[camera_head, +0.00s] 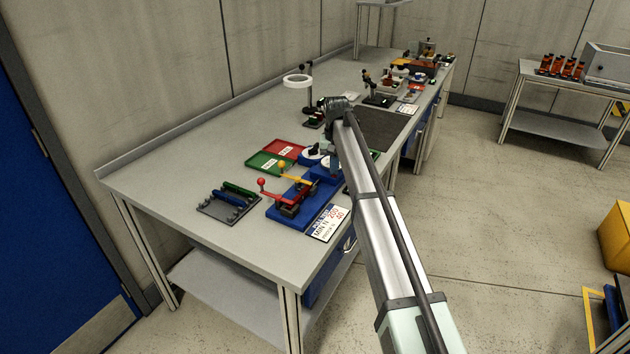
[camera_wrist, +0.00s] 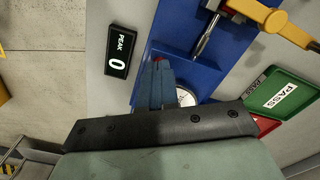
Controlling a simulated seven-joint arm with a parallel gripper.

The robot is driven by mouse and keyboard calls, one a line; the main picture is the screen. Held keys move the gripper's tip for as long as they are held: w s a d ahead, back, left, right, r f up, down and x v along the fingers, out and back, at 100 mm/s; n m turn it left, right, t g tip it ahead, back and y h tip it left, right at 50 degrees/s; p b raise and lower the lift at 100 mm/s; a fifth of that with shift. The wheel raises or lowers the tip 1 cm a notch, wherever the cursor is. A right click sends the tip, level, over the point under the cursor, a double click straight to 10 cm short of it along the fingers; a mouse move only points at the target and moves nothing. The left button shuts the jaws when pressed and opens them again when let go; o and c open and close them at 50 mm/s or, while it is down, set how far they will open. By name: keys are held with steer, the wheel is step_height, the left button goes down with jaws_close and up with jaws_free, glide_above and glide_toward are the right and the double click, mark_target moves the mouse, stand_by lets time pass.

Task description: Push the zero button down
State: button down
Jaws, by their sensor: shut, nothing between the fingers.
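In the wrist view my gripper (camera_wrist: 160,68) is shut and empty, with its fingertips over the blue fixture base (camera_wrist: 178,35). A small red spot (camera_wrist: 157,58) shows right at the fingertips; it may be the zero button, mostly hidden by the fingers. I cannot tell whether they touch it. A black display (camera_wrist: 118,52) reading "PEAK 0" lies beside the base, left of the fingers. In the head view the blue fixture (camera_head: 285,213) stands on the bench, and my arm hides the fingertips and the button.
A white round part (camera_wrist: 185,97) sits close right of the fingers. A metal rod (camera_wrist: 207,35) and yellow lever (camera_wrist: 275,22) are farther right. The green PASS tray (camera_wrist: 283,100) and red tray (camera_head: 285,149) lie nearby. A red-knobbed lever (camera_head: 275,192) stands on the fixture.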

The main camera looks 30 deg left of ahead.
stand_by(0.5)
step_height(320, 180, up, 7)
stand_by(1.0)
stand_by(0.3)
